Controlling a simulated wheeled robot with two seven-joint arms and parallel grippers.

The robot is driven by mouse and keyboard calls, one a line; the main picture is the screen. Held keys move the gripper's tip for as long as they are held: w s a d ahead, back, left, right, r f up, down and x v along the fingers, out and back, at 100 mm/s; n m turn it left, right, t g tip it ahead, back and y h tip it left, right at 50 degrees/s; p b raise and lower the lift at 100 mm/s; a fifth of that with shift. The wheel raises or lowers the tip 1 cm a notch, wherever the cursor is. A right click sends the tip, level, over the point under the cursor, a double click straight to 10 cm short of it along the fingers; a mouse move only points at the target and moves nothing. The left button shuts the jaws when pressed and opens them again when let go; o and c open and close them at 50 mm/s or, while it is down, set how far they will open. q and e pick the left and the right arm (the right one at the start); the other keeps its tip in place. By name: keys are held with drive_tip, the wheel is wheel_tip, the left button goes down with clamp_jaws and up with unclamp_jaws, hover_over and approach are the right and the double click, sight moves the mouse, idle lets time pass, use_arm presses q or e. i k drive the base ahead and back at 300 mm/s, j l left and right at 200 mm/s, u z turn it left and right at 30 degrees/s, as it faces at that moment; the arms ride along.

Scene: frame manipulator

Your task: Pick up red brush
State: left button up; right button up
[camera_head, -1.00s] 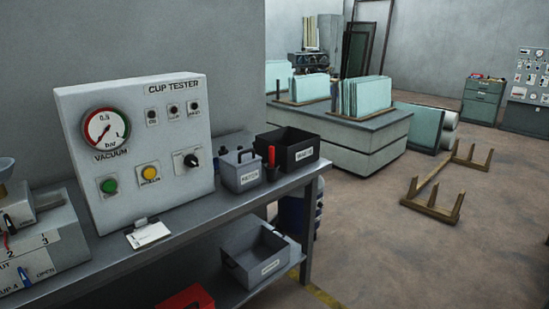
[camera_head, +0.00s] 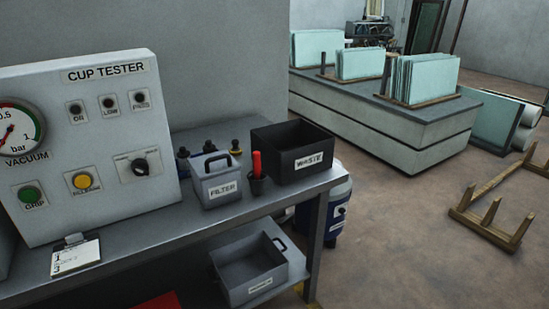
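The red brush (camera_head: 257,163) stands upright in a small dark holder (camera_head: 257,184) on the grey workbench (camera_head: 150,235). Only its red upper part shows; the lower part is hidden in the holder. The holder is between the grey FILTER box (camera_head: 222,190) on its left and the black WASTE bin (camera_head: 305,170) on its right. Neither of my grippers is in view.
The CUP TESTER panel (camera_head: 110,165) stands at the left, with a clipboard (camera_head: 76,257) before it. Dark suction cups (camera_head: 210,147) sit behind the FILTER box. A grey bin (camera_head: 250,275) is on the lower shelf. The floor (camera_head: 390,240) right of the bench is open.

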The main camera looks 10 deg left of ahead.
sight(256, 154)
drive_tip(key=i+l, duration=0.35)
drive_tip(key=i+l+u, duration=0.15)
drive_tip(key=i+l, duration=0.25)
drive_tip(key=l, duration=0.2)
drive_tip(key=i+l, duration=0.35)
drive_tip(key=l, duration=0.15)
drive_tip(key=j+u, duration=0.05)
